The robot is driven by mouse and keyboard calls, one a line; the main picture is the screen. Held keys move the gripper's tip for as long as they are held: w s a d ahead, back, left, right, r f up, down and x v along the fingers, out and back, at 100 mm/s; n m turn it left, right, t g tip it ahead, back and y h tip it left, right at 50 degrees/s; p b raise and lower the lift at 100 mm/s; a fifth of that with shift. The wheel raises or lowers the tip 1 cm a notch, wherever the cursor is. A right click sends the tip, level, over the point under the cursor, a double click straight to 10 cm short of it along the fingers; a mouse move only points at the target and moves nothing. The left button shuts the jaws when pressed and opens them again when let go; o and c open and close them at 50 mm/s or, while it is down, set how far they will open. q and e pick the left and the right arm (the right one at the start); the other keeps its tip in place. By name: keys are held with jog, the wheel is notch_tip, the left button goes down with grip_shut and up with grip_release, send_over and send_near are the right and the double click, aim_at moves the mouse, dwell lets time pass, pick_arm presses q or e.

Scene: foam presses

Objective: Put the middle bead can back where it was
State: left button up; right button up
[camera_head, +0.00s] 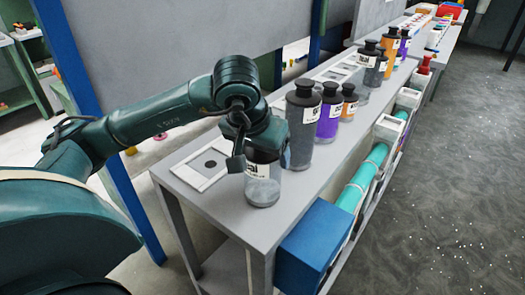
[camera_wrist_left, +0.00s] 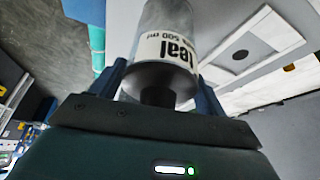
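A clear grey can (camera_head: 263,188) with a white label and dark cap is at the near end of the grey bench top (camera_head: 215,210). My left gripper (camera_head: 262,148) is over its top, with a finger on each side, and appears shut on it. In the left wrist view the can (camera_wrist_left: 172,30) sits between the fingers (camera_wrist_left: 160,88); its label reads "teal" and "500 ml". I cannot tell whether its base touches the bench. Behind it stand a tall dark grey can (camera_head: 301,130), a purple can (camera_head: 328,120) and a small orange can (camera_head: 349,106). My right gripper is out of view.
A white plate with a dark dot (camera_head: 208,165) lies left of the held can. More cans (camera_head: 389,45) stand farther along the bench. A blue box (camera_head: 312,245) and a teal tube (camera_head: 362,175) sit below its right edge. The floor at right is clear.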

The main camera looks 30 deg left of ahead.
pick_arm(q)
jog(key=o, duration=0.3)
jog(key=shift+o, duration=0.2)
jog(key=shift+r, duration=0.25)
jog(key=p+v, duration=0.1)
jog(key=v, duration=1.1)
